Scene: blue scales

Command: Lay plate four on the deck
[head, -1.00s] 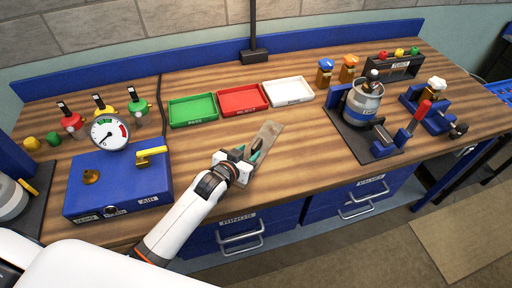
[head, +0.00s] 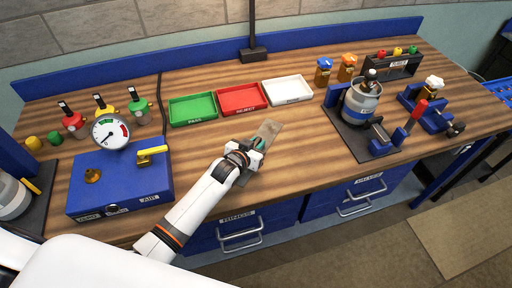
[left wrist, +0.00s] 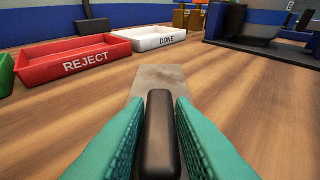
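A flat grey strip (head: 267,132) lies on the wooden bench. I cannot read any number on it. A dark rounded bar (left wrist: 161,135) stands along it, like a grip. My left gripper (head: 251,152) is low over the near part of the strip. In the left wrist view its teal finger pads (left wrist: 161,112) lie along both sides of the dark bar. I cannot tell whether they press on it. The strip's far end (left wrist: 160,76) shows beyond the fingertips. No surface marked as a deck can be made out. My right gripper is out of view.
Green (head: 193,122), red (head: 243,111) and white (head: 290,101) trays stand behind the strip. A blue box with a gauge (head: 110,132) is to the left. A dark-based stand with a grey canister (head: 362,107) is to the right. Bench between strip and stand is clear.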

